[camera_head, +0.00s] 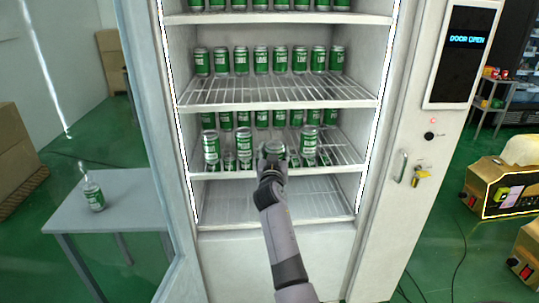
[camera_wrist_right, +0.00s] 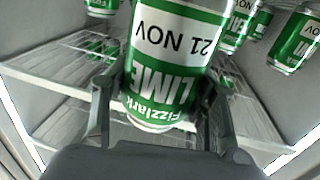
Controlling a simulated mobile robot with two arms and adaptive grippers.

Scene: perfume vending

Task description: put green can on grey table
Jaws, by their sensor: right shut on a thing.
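My right gripper (camera_head: 270,164) reaches into the open vending machine and is shut on a green can (camera_head: 275,149) at the lower can shelf. In the right wrist view, the green and white can (camera_wrist_right: 165,80) sits between the two fingers (camera_wrist_right: 158,110); its label reads "21 NOV" and "LIME", upside down. The grey table (camera_head: 140,190) stands at the left, seen partly through the machine's open glass door. Another green can (camera_head: 93,196) stands upright on it, near its left edge. My left gripper is not in view.
Several green cans (camera_head: 241,60) stand in rows on the wire shelves (camera_head: 280,92). Cans stand close on both sides of the held one, such as one at the left (camera_head: 211,147). The bottom shelf (camera_head: 320,204) is empty. The door frame (camera_head: 150,120) stands between the machine and the table.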

